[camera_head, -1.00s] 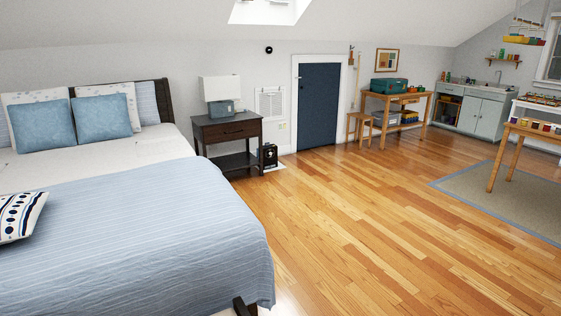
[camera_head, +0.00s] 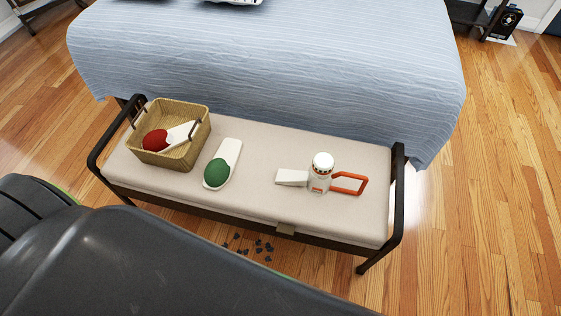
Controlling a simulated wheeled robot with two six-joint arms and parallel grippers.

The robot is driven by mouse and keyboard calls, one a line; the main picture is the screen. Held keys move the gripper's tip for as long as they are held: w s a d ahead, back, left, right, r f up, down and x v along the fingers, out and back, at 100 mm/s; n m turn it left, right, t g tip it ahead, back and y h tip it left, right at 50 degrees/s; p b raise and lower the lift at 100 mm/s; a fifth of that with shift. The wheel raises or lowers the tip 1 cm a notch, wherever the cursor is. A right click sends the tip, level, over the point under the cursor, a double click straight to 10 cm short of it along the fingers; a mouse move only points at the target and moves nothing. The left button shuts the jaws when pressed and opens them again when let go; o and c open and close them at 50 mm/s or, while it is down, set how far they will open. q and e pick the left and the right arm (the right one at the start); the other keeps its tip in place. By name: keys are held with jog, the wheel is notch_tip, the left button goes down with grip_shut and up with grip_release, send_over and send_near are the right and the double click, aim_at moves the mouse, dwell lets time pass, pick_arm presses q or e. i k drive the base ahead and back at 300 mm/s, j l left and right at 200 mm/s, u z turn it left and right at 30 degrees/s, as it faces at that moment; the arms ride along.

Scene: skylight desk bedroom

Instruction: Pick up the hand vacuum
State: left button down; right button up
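Neither of my grippers is in view.
A green-and-white object (camera_head: 217,172) lies left of it. A wicker basket (camera_head: 192,157) at the bench's left end holds a red-and-white object (camera_head: 156,140). Dark bits (camera_head: 262,247) lie on the floor before the bench. The bed (camera_head: 270,70) stands behind; floor is clear to the right.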

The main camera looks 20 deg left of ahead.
aim_at(317, 187)
jog(key=u, duration=0.3)
jog(key=k+l, duration=0.55)
jog(key=k, duration=0.15)
jog(key=k+l, duration=0.6)
jog(key=k, duration=0.15)
